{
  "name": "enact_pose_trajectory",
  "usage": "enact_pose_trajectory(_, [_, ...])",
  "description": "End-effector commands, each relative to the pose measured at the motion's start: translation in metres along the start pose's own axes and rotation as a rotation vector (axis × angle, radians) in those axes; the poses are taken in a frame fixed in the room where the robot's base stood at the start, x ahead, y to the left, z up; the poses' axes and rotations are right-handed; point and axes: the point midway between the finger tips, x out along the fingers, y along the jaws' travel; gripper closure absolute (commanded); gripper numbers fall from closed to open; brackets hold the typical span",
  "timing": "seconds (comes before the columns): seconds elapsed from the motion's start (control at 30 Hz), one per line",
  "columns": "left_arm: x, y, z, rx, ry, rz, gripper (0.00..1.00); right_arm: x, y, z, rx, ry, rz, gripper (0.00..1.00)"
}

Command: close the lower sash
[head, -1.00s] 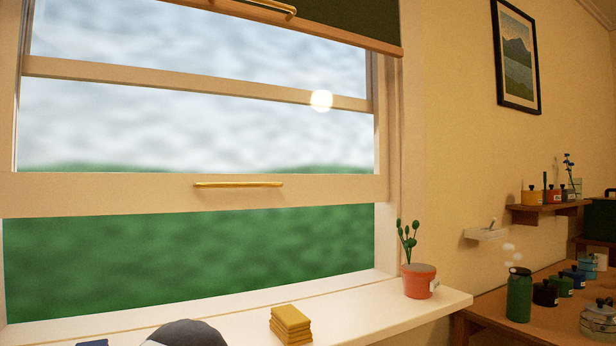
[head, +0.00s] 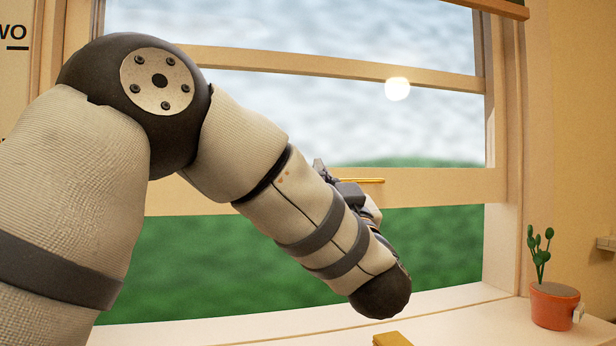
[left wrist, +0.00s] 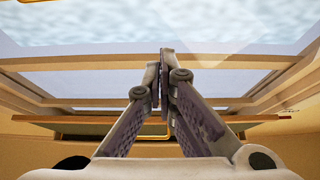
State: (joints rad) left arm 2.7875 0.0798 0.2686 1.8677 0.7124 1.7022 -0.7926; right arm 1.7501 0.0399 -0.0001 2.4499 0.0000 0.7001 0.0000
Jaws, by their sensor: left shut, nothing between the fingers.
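The lower sash is raised, its pale bottom rail (head: 440,183) crossing the window above an open gap. A brass handle (head: 368,181) on that rail is partly hidden by my left gripper (head: 325,172). My left arm reaches across the window from the left and covers much of the rail. The gripper is near the handle; I cannot tell whether they touch. In the left wrist view its two fingers (left wrist: 165,75) are shut together with nothing between them. A brass bar (left wrist: 155,135) shows behind them there; I cannot tell which handle it is. My right gripper is not in view.
A white sill (head: 470,325) runs below the window. A cactus in a terracotta pot (head: 553,305) stands at its right end, and a yellow object (head: 391,340) lies at the bottom edge. A wooden blind bar (head: 500,9) hangs at the top right. A wall shelf (head: 606,243) is at the right.

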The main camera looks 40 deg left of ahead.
Motion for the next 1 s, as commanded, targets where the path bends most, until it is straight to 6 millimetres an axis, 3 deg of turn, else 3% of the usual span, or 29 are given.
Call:
enact_pose_trajectory(0.47, [0.098, -0.001, 0.001, 0.000, 0.000, -0.001, 1.00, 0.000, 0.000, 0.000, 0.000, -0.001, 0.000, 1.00])
enact_pose_trajectory(0.53, [0.090, 0.001, 0.017, 0.004, -0.005, 0.004, 1.00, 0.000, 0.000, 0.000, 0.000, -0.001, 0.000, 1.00])
enact_pose_trajectory(0.7, [0.083, 0.000, 0.035, 0.001, -0.002, 0.003, 1.00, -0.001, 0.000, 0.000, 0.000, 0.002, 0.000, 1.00])
enact_pose_trajectory(1.0, [0.081, 0.000, 0.039, 0.000, -0.001, 0.002, 1.00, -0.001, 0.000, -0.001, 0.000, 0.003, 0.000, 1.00])
